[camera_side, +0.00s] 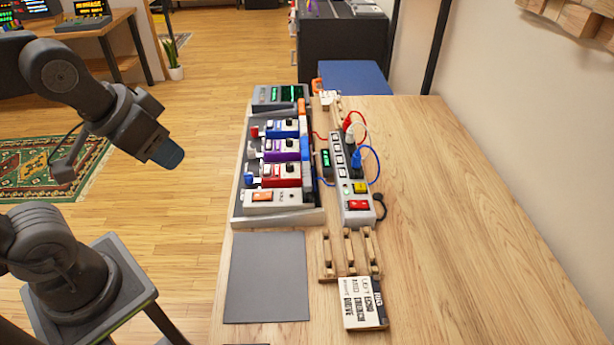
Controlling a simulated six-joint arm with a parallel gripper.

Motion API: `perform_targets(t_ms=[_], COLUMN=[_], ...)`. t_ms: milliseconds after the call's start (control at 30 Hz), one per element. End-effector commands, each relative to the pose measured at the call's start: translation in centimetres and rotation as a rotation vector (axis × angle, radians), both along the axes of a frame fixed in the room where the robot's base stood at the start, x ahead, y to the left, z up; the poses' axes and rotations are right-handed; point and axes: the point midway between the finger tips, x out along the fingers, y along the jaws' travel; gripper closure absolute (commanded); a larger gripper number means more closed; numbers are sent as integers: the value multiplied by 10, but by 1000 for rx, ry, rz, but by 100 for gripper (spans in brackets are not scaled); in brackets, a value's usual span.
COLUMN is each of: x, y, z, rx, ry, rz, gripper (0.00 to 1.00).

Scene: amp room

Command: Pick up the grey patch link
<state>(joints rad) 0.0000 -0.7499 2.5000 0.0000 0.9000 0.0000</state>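I cannot make out a grey patch link for certain. Small plugs in red (254,131), white (252,147) and blue (249,178) sit along the left side of the pedals on the grey pedalboard (236,208). A wooden slotted rack (327,262) stands in front of the switch strip; its slots are too small to read. My gripper (168,154) is raised in the air left of the table, well apart from the pedalboard and rack. Its fingers cannot be told apart, and nothing shows held in it.
A grey mat (266,278) lies bare in front of the pedalboard. A switch strip (350,178) carries looped red (362,127) and blue cables (376,160). A labelled white box (362,303) lies near the rack. The table's right side (455,215) is clear.

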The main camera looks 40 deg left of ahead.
Motion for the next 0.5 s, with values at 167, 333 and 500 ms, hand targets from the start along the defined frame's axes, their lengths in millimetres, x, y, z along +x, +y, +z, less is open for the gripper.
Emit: perform_targets(t_ms=[167,333,500], x=[0,0,11], y=[0,0,0], z=[0,0,3], rx=[0,0,56], ry=[0,0,18], rz=[0,0,-88], gripper=[49,49,49])
